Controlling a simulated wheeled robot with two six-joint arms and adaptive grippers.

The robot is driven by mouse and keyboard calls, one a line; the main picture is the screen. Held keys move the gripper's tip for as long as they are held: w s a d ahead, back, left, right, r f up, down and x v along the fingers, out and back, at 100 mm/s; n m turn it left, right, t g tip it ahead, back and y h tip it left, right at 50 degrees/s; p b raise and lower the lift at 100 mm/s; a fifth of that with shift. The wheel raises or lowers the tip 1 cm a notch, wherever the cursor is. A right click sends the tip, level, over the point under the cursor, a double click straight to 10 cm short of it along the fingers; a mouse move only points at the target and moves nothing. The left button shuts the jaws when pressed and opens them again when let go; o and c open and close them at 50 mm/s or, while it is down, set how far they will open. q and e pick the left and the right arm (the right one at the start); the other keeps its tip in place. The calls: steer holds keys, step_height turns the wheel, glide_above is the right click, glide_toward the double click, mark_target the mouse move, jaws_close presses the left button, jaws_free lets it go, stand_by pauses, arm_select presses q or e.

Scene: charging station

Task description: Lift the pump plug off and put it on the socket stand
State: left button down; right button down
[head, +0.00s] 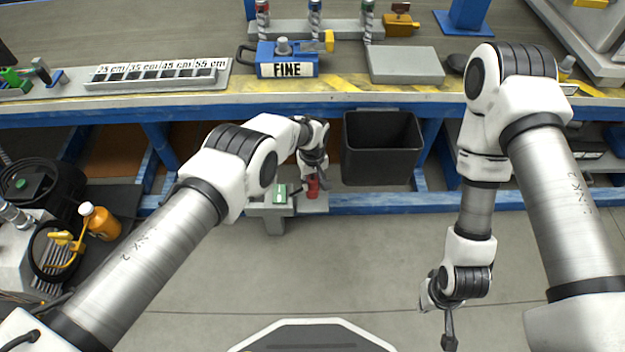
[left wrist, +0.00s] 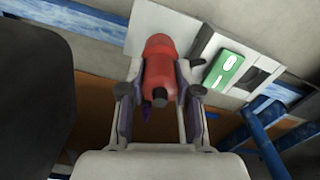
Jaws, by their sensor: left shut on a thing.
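The red plug (head: 313,188) is between the fingers of my left gripper (head: 316,172), which is shut on it. In the left wrist view the red plug (left wrist: 160,68) has a rounded red body and a dark tip towards the camera. It is over or against a pale grey plate (left wrist: 140,33); I cannot tell whether it touches. Beside it is a grey stand (head: 275,209) with a green panel (left wrist: 224,72) and a dark recess (left wrist: 248,77). My right gripper (head: 448,338) hangs low over the floor, away from the stand; its fingers are too unclear to read.
A black bin (head: 382,150) is right of my left gripper, under the workbench edge (head: 450,97). Blue bench legs (head: 158,150) and a lower blue rail (head: 380,203) are close by. An orange bottle (head: 101,223) and machinery stand at left. The floor (head: 310,265) in front is clear.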

mark_target(312, 187)
arm_select(q)
steer(key=shift+f+b, duration=1.45)
steer(key=shift+f, duration=0.2)
steer(key=c, duration=0.7)
jaws_free()
steer(key=shift+r, duration=0.1)
steer(key=shift+r, duration=0.1)
